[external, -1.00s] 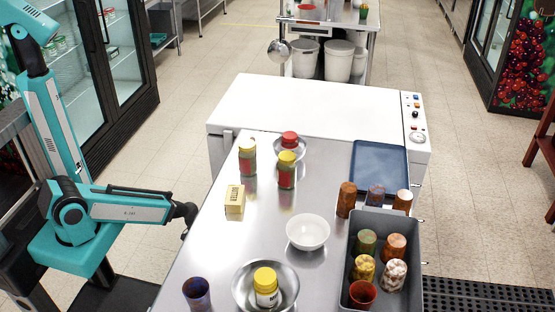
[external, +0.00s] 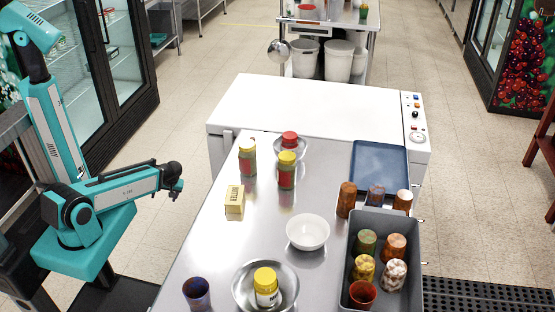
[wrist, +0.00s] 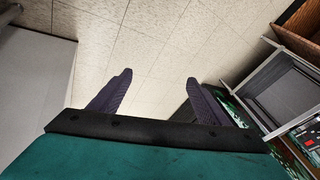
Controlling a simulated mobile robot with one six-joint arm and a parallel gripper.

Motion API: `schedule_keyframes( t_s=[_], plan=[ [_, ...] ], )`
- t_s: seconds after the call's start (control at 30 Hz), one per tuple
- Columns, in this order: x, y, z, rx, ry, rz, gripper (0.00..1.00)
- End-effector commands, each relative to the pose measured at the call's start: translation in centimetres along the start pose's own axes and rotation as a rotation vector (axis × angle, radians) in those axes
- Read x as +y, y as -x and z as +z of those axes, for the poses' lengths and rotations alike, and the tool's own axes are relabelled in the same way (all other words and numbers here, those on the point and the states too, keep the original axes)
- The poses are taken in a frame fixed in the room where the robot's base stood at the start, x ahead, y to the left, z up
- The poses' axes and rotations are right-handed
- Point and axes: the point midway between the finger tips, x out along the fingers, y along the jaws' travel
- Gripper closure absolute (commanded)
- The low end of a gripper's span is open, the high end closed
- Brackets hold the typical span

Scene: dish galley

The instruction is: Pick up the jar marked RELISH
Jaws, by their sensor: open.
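Several jars stand on the steel counter, and no lettering is legible, so I cannot tell which is marked RELISH. A yellow-lidded jar with a pale label (external: 267,292) is in a steel bowl at the front. My gripper (external: 178,184) is left of the counter, apart from every jar. In the wrist view my gripper (wrist: 158,78) is open and empty above floor tiles.
A butter box (external: 234,204) and a white bowl (external: 308,232) stand on the counter (external: 215,250). A dark cup (external: 197,293) is near its front left. A grey bin (external: 404,226) of patterned cups and a blue tray (external: 379,165) are on the right.

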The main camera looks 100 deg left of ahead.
Motion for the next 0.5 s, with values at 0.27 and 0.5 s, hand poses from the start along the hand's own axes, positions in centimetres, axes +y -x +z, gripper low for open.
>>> schedule_keyframes(
  t_s=[0.27,0.5],
  plan=[
    [-3.9,3.3,-4.8,0.14,0.033,-0.147,0.3],
    [-4.0,9.0,-6.8,0.258,-0.056,-0.253,0.3]
  ],
)
